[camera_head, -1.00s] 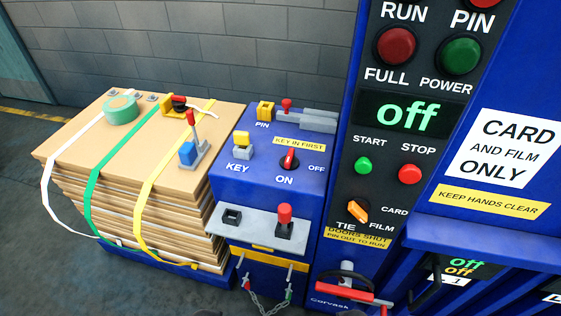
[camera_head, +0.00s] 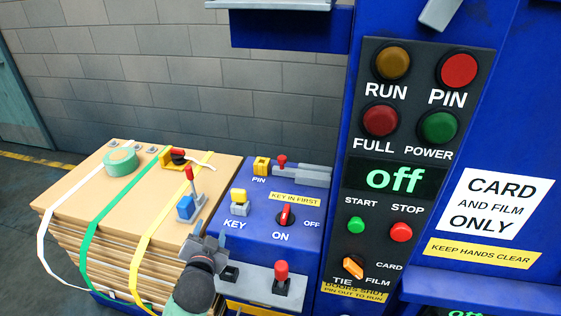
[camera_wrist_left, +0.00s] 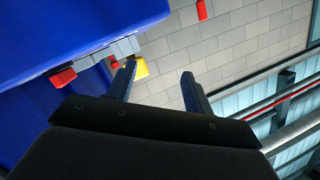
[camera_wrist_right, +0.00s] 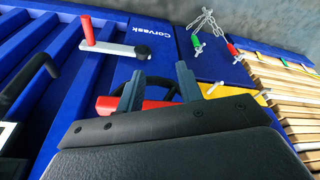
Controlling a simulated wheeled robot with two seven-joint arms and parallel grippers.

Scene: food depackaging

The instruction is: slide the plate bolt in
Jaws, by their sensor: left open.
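A grey sliding bolt (camera_head: 302,169) with a red knob lies beside a yellow block (camera_head: 261,165) at the PIN label, on top of the blue cabinet. A grey plate (camera_head: 256,290) on the cabinet front carries a red-knobbed lever (camera_head: 281,274) and a dark socket. Which one the task calls the plate bolt I cannot tell. My left gripper (camera_head: 212,243) is at the cabinet's left edge, above the plate's left end. Its fingers are open and empty in the left wrist view (camera_wrist_left: 158,75). My right gripper (camera_wrist_right: 159,80) is open, with a red bar (camera_wrist_right: 155,104) behind its fingers.
A strapped cardboard bale (camera_head: 120,200) stands left of the cabinet, with a green tape roll (camera_head: 121,161) and a red-handled tool (camera_head: 190,195) on top. The tall control panel (camera_head: 400,190) reads off. In the right wrist view a chain (camera_wrist_right: 207,22) hangs nearby.

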